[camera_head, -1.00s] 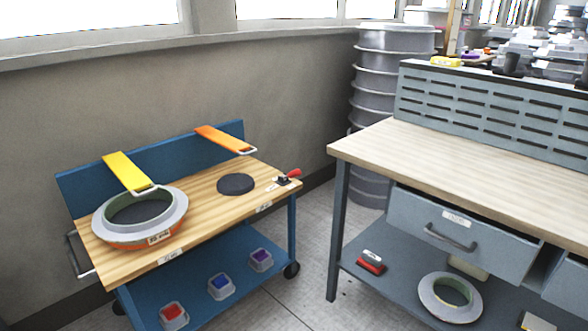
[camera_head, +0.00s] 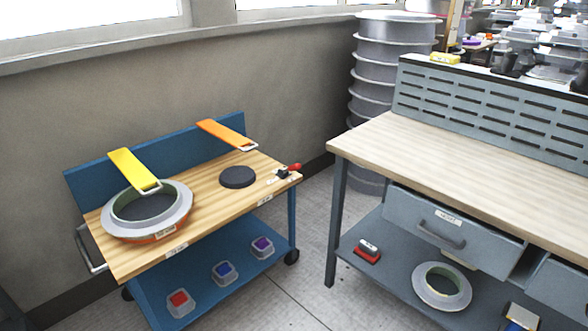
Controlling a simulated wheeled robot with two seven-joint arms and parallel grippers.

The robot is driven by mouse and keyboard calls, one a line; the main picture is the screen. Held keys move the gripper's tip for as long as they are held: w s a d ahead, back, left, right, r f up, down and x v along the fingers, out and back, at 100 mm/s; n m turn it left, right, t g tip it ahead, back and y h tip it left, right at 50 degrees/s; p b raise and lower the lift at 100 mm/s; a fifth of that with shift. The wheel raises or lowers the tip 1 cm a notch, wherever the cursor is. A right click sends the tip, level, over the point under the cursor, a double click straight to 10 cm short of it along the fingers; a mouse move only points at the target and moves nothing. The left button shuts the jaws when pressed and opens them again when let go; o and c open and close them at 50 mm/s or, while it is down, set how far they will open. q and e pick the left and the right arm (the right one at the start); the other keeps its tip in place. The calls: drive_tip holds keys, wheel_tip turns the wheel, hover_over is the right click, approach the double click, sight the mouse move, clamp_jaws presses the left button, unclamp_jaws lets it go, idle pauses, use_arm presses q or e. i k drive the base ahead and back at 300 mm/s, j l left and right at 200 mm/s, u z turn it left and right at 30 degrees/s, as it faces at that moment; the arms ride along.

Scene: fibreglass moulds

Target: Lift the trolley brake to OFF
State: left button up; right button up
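The trolley (camera_head: 215,200) has a wooden top and a blue frame and stands at the left against the wall. Its brake lever (camera_head: 292,168) has a red handle and a dark base, at the right end of the trolley top. The red handle points right and looks tilted only slightly up. Small labels lie beside the lever, too small to read. Neither of my grippers shows in the head view.
A ring mould (camera_head: 147,211) and a black disc (camera_head: 237,177) sit on the trolley top, with yellow (camera_head: 134,168) and orange (camera_head: 226,134) straps at its back. A workbench (camera_head: 450,160) stands at the right, with a floor gap between.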

sight(295, 167)
drive_tip(key=i+l+u, duration=0.4)
drive_tip(key=i+l, duration=0.15)
drive_tip(key=i, duration=0.45)
drive_tip(key=i+l+u, duration=0.45)
drive_tip(key=i+l, duration=0.35)
drive_tip(key=i, duration=0.15)
